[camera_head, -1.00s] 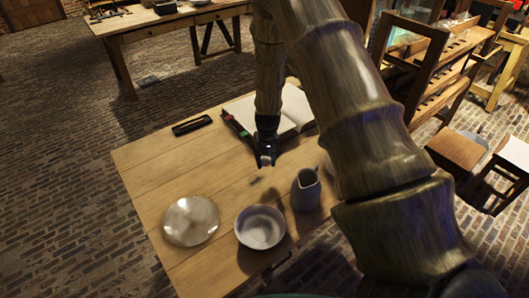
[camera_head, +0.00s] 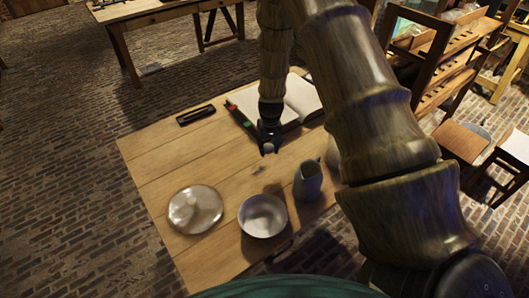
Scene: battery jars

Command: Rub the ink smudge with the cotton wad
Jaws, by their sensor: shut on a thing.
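My gripper (camera_head: 269,139) points down over the table, its dark fingers shut on a small pale cotton wad (camera_head: 269,149). A faint dark smudge (camera_head: 258,170) marks the wooden table top (camera_head: 165,165), just in front of the wad and slightly to its left in the picture. The wad appears apart from the smudge; its exact height above the wood I cannot tell.
A glassy round dish (camera_head: 195,209) and a white bowl (camera_head: 263,215) stand near the front, with a grey jug (camera_head: 308,181) to the right. An open book (camera_head: 300,100) lies behind my gripper, and a dark narrow tray (camera_head: 196,115) at the back left.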

